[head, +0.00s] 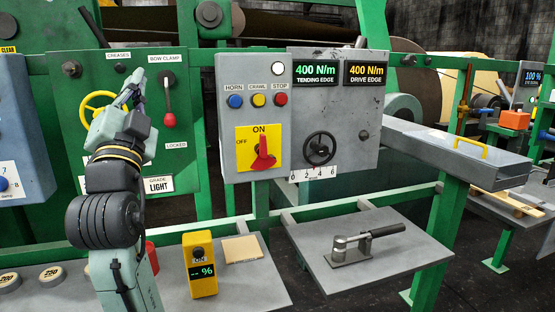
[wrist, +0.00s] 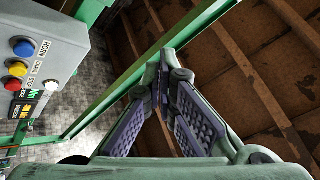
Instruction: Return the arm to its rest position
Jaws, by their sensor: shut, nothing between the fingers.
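My arm rises in the left part of the head view, in front of the green panel. My gripper (head: 134,84) is at its top, pointing up and slightly right. It is left of the red-knobbed bow clamp lever (head: 168,105) and appears clear of it. In the wrist view my gripper (wrist: 163,68) has its textured fingers meeting at the tips, shut with nothing between them. The arm hides part of the green panel and part of the yellow handwheel (head: 97,103).
The grey control box (head: 350,128) stands right of the arm; its side with buttons (wrist: 22,47) shows in the wrist view. A yellow meter (head: 199,262) stands on the shelf beside my arm. A black-handled tool (head: 370,240) lies on the right shelf. Green frame bars surround the arm.

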